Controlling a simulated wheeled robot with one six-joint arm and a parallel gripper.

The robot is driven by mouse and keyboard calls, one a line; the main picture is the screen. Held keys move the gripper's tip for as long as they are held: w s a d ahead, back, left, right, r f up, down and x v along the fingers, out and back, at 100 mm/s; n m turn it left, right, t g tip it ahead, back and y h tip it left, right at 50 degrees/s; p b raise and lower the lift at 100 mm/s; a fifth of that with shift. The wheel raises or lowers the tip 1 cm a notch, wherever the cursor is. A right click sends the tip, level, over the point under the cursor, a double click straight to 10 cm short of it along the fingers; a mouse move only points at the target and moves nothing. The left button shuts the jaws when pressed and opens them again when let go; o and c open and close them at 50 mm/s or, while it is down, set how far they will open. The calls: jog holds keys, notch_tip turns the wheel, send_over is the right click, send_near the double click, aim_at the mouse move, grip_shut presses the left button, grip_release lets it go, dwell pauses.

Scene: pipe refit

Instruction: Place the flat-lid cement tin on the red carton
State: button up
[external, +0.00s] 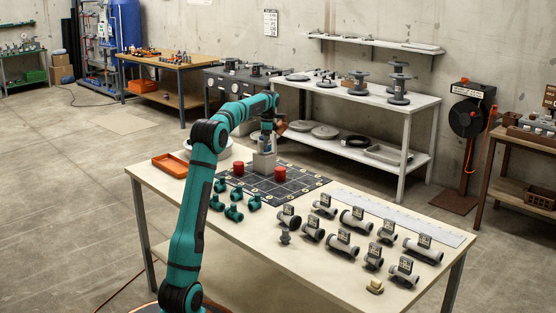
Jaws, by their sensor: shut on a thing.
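My gripper (266,141) is over the far part of the dark gridded mat, at the end of the teal arm. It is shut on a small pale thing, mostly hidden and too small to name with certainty. A light grey block-like thing (264,162) is directly below the gripper; whether the two touch I cannot tell. Two small red things (253,173) (280,172) stand on the mat, one on each side of the grey one. They look rounded; which is a carton or a tin, and any lid shape, I cannot make out.
The dark mat (285,192) lies on the pale table (330,270). Several teal fittings (234,213) sit left of it. Several grey pipe fittings with dark tags (342,243) fill the right side. An orange tray (170,168) and a partly hidden white bowl (192,146) are at the left.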

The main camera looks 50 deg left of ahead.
jog(key=shift+f, duration=0.1)
jog(key=o, duration=1.2)
jog(key=r, duration=0.7)
jog(key=w+r, duration=0.1)
jog(key=r, duration=0.3)
jog(key=shift+d, duration=0.35)
jog(key=shift+r, duration=0.6)
